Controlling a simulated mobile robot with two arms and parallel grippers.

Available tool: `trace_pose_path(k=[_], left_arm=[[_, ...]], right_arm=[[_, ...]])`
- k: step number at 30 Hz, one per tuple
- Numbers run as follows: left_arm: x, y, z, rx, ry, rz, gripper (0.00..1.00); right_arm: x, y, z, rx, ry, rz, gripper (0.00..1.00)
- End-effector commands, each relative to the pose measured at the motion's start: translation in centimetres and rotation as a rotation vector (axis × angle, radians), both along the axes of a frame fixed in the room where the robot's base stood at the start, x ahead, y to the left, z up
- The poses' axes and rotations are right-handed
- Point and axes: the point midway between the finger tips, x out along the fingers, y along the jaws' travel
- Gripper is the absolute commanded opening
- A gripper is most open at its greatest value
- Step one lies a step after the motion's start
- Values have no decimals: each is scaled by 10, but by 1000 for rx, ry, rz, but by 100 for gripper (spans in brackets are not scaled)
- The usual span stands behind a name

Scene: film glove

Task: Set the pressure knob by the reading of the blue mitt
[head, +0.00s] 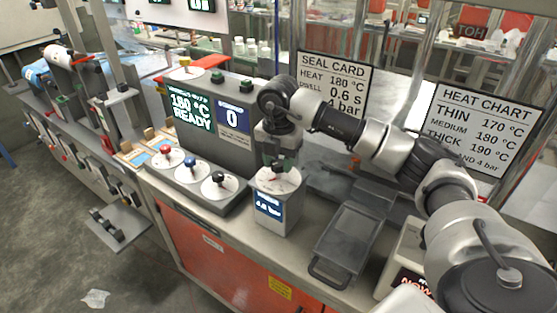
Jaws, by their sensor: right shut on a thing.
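My right gripper (278,160) comes in from the right and points down at the dial on top of the small grey pressure box (268,226). Its jaws are shut on the pressure knob (277,175), which they mostly hide. The white dial face shows around it. The box's blue display (268,204) gives a value in bar that starts with 4; the last digit is hard to read. No blue mitt can be made out. My left gripper is out of view.
The seal card (334,84) lists 180 °C, 0.6 s and 4 bar; the heat chart (483,130) stands right of it. A green screen (193,110) reads 180 °C READY. Red (165,150), blue (190,162) and black (219,178) knobs stand left. A grey tray (350,231) lies right.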

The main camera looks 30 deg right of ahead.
Motion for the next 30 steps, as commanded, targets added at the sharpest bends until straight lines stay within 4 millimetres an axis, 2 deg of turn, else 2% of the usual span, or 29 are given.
trace_pose_path(k=[12,30], left_arm=[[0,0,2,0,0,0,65],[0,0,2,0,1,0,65]], right_arm=[[0,-1,2,-1,-5,-240,16],[0,-2,2,-2,-7,-293,16]])
